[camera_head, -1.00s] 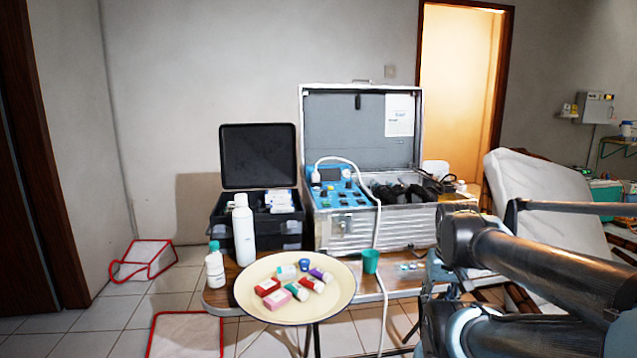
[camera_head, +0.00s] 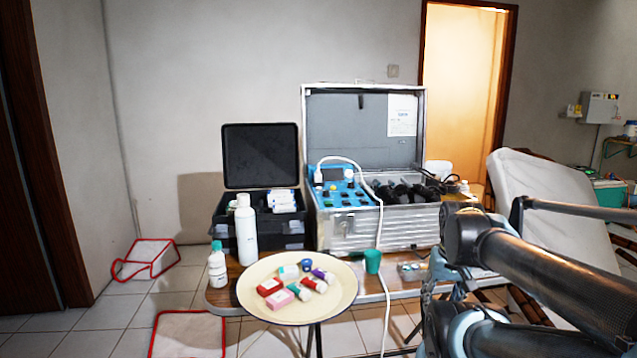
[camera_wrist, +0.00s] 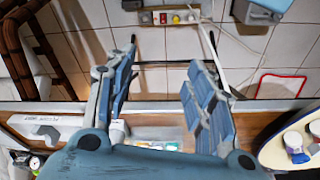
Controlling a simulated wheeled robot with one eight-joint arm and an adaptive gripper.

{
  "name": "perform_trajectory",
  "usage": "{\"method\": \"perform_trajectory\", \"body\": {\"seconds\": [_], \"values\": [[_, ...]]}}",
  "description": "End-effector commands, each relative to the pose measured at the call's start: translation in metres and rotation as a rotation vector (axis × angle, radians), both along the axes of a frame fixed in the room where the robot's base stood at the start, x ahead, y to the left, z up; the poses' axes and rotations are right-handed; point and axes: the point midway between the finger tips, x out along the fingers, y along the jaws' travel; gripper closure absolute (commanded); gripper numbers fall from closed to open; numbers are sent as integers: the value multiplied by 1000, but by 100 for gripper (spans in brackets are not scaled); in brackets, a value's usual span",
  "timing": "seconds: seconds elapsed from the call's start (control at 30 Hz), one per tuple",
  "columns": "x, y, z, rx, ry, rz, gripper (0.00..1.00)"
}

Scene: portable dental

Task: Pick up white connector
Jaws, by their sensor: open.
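A white hose (camera_head: 380,225) arcs over the blue control panel (camera_head: 342,197) in the open metal case in the head view. Its white end piece (camera_head: 318,178) stands on the panel's left; it looks like the white connector, but it is small. My gripper (camera_wrist: 162,62) is open and empty in the wrist view, its two blue-grey fingers spread above the table's edge and the floor. I cannot make out the connector between them. In the head view my arm is at the right, and the case lies left of and beyond it.
A round cream tray (camera_head: 255,305) with several small containers sits at the table's front. A white bottle (camera_head: 246,230), a green cup (camera_head: 373,261) and a black case (camera_head: 260,155) stand nearby. A power strip (camera_wrist: 170,17) lies on the floor.

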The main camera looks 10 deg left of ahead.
Motion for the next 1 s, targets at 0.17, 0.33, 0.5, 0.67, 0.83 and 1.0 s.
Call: {"method": "perform_trajectory", "body": {"seconds": [0.17, 0.33, 0.5, 0.67, 0.83, 1.0], "values": [[16, 7, 29, 30, 6, -49, 48], [55, 22, 81, 83, 23, -148, 48], [96, 40, 130, 137, 47, -250, 48], [137, 58, 173, 184, 74, -347, 48], [182, 80, 213, 231, 107, -450, 48], [227, 105, 249, 273, 146, -553, 48]]}}
